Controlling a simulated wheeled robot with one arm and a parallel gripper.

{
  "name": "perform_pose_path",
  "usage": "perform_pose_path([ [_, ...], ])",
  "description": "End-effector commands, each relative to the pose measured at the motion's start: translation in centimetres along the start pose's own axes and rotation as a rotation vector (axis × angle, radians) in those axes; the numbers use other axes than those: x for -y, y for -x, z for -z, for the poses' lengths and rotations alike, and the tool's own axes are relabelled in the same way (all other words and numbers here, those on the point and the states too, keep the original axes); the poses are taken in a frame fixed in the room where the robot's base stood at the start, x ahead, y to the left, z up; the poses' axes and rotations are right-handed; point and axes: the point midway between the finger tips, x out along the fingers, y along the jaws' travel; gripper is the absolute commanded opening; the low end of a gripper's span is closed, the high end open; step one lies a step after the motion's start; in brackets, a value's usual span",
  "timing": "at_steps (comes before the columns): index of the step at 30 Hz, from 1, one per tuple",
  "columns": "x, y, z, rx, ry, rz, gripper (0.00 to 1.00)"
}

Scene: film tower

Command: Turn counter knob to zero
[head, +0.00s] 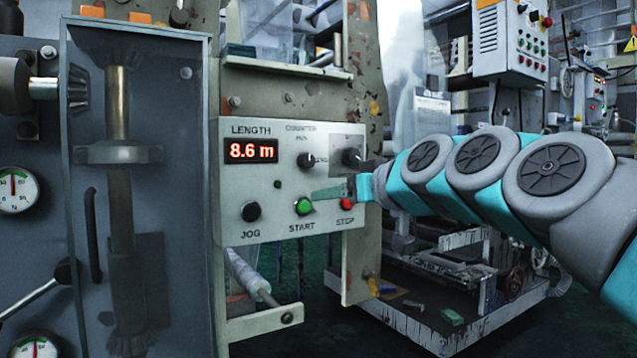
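The counter knob (307,157) is a black knob on the pale control panel (270,210), under the label COUNTER. RUN is printed above it and a partly hidden word stands to its right. Its exact pointing direction is too small to tell. The red LENGTH display (250,151) reads 8.6 m.
Below are a black JOG button (251,212), a green START button (303,206) and a red STOP button (346,204), close to my gripper. A grey machine housing (140,200) stands left of the panel.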

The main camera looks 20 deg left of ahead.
Motion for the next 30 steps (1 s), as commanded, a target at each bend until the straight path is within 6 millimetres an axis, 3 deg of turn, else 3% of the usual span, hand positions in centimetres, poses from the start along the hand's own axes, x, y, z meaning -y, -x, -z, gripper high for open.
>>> perform_pose_path([
  [3,-0.2,-0.8,3.5,-0.124,0.021,0.003,0.69],
  [7,-0.5,-1.0,5.6,-0.187,0.031,-0.002,0.69],
  [17,-0.6,-2.5,6.5,-0.199,0.033,-0.005,0.69],
  [30,-0.6,-7.7,7.3,-0.193,0.033,-0.004,0.69],
])
